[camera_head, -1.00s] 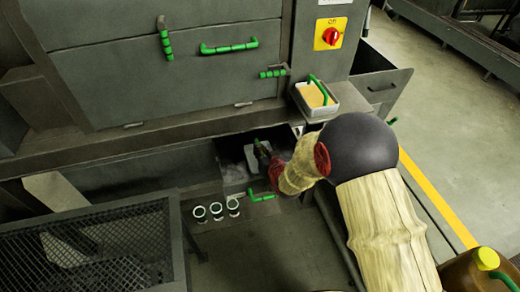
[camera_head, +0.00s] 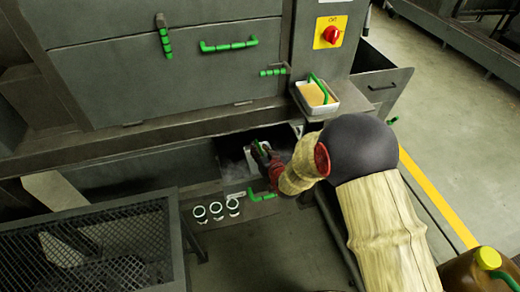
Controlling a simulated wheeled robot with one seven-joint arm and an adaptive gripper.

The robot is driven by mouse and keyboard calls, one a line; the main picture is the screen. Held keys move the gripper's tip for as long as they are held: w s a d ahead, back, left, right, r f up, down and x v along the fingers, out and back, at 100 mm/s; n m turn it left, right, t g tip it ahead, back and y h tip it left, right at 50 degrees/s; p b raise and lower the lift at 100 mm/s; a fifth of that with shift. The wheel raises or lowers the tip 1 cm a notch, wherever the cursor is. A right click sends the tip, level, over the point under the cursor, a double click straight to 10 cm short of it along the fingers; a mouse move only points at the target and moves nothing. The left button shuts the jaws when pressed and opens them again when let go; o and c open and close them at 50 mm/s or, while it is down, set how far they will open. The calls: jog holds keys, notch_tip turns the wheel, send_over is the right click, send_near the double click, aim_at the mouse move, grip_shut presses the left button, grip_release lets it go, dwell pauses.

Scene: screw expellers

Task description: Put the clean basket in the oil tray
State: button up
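A pale basket (camera_head: 256,156) with a green handle (camera_head: 260,148) shows in the head view, low under the machine at the recess of the oil tray. My gripper (camera_head: 266,162) is at this handle, and its red wrist part and my arm hide much of the basket. The fingers are too small and dark to tell whether they are shut on the handle. The dark oil tray (camera_head: 228,190) has a green handle (camera_head: 262,196) on its front. Whether the basket touches the tray floor cannot be told.
A white container (camera_head: 334,108) with yellowish contents and a green handle stands on the ledge above right. Several small white-rimmed cups (camera_head: 216,211) stand left of the tray handle. A mesh-topped bin (camera_head: 90,238) is at the lower left, a yellow-capped jug (camera_head: 488,262) at the lower right.

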jog(key=shift+r+p, duration=0.45)
jog(key=shift+p, duration=0.1)
jog(key=p+v, duration=0.3)
jog(key=v, duration=0.9)
jog(key=s+d+r+m+g+h, duration=0.1)
jog(key=s+d+r+g+h, duration=0.15)
jog(key=d+r, duration=0.5)
jog(key=s+d+r+g+h, duration=0.1)
jog(key=s+d+r, duration=0.3)
jog(key=r, duration=0.6)
jog(key=s+d+r+g, duration=0.2)
jog(key=s+r, duration=0.1)
jog(key=s, duration=0.7)
jog(key=s+d+r+g+h, duration=0.1)
jog(key=s+r, duration=0.3)
jog(key=s, duration=0.7)
jog(key=shift+d+m+g, duration=0.35)
jog(key=shift+d+m, duration=0.05)
jog(key=shift+d, duration=0.2)
jog(key=shift+c, duration=0.5)
